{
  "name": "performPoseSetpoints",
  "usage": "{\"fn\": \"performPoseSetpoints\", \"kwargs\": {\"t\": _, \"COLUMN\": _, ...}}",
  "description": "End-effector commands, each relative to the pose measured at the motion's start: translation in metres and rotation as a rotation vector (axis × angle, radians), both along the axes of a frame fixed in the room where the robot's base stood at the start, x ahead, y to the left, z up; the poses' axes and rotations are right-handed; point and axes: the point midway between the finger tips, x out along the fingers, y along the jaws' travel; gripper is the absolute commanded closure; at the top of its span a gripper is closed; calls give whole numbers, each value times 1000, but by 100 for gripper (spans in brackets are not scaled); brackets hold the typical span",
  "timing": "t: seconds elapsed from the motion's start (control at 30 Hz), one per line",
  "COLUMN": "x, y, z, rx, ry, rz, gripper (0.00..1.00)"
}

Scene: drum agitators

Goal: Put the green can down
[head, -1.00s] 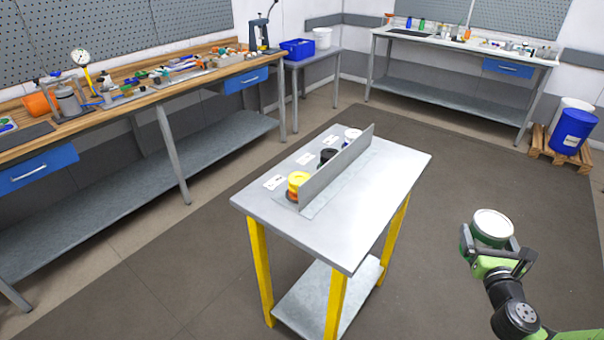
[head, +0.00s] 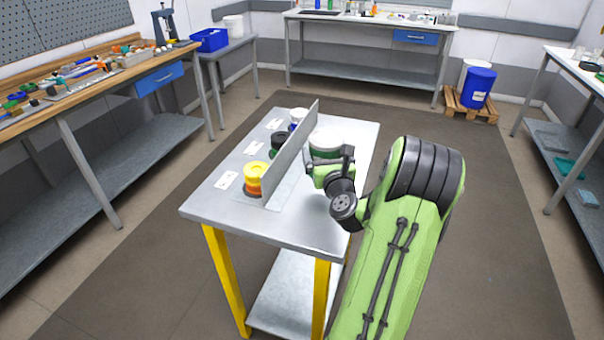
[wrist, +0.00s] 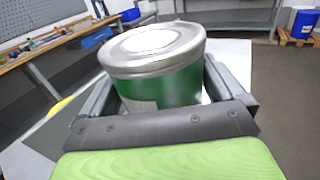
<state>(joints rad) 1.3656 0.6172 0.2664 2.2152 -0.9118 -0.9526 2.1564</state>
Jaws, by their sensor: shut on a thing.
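The green can (wrist: 165,82) has a silver lid and fills the middle of the wrist view, upright between the fingers. In the head view its pale lid (head: 327,138) shows past my wrist, over the right part of the small table's top (head: 235,212), to the right of the grey upright panel (head: 292,155). My gripper (head: 328,165) is shut on the can. The can's base is hidden, so I cannot tell whether it touches the table.
Left of the panel stand a yellow-and-orange can (head: 255,178), a black can (head: 281,143) and a white-lidded can (head: 298,116), with white cards (head: 227,180) beside them. The front of the tabletop is bare. A wooden bench (head: 85,90) runs along the left.

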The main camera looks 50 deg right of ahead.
Motion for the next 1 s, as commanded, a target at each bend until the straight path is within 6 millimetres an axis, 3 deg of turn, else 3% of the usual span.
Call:
{"fn": "performPoseSetpoints", "kwargs": {"t": 0.03, "x": 1, "y": 1, "z": -16, "rx": 1, "ry": -5, "rz": 2, "gripper": 57}}
{"fn": "performPoseSetpoints", "kwargs": {"t": 0.23, "x": 1, "y": 1, "z": -34, "rx": -1, "ry": -4, "rz": 3, "gripper": 57}}
{"fn": "performPoseSetpoints", "kwargs": {"t": 0.4, "x": 1, "y": 1, "z": -61, "rx": -1, "ry": -4, "rz": 3, "gripper": 57}}
{"fn": "performPoseSetpoints", "kwargs": {"t": 0.73, "x": 2, "y": 1, "z": -61, "rx": -1, "ry": -5, "rz": 4, "gripper": 57}}
{"fn": "performPoseSetpoints", "kwargs": {"t": 0.77, "x": 1, "y": 1, "z": -62, "rx": 0, "ry": -1, "rz": 4, "gripper": 2}}
{"fn": "performPoseSetpoints", "kwargs": {"t": 1.0, "x": 1, "y": 1, "z": -61, "rx": 0, "ry": -2, "rz": 4, "gripper": 0}}
